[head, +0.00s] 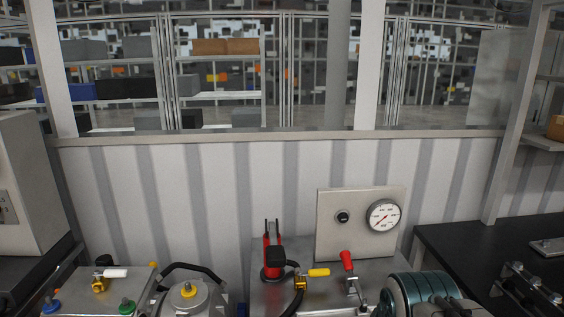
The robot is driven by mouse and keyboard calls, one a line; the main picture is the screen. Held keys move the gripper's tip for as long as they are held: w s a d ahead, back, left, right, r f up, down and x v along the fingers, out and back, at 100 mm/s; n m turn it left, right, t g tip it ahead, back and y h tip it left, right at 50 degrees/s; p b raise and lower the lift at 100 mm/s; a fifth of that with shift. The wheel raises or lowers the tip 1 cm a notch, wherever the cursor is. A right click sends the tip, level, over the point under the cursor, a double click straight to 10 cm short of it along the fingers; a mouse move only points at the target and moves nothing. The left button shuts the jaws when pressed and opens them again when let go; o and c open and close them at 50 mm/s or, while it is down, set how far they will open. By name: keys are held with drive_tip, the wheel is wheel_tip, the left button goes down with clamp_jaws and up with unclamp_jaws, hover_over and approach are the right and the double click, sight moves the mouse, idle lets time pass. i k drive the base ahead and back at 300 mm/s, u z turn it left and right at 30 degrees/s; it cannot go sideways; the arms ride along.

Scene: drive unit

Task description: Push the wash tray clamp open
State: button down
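A clamp with a red handle (347,262) stands on a grey metal bench top, in front of the gauge panel. It looks like the wash tray clamp. Its handle points up and leans slightly left, with metal linkage below it. I cannot tell for sure whether it is shut. No tray can be made out clearly under it. My gripper is not in view.
A panel with a gauge (384,216) stands behind the clamp. A teal ribbed cylinder (430,290) is close at its right. A yellow-handled valve (318,272) and a red device (271,258) are at its left. A lidded pot (188,301) stands further left.

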sight(344, 256)
drive_tip(key=k, duration=0.5)
drive_tip(key=u, duration=2.4)
drive_tip(key=i, duration=2)
drive_tip(key=z, duration=3.75)
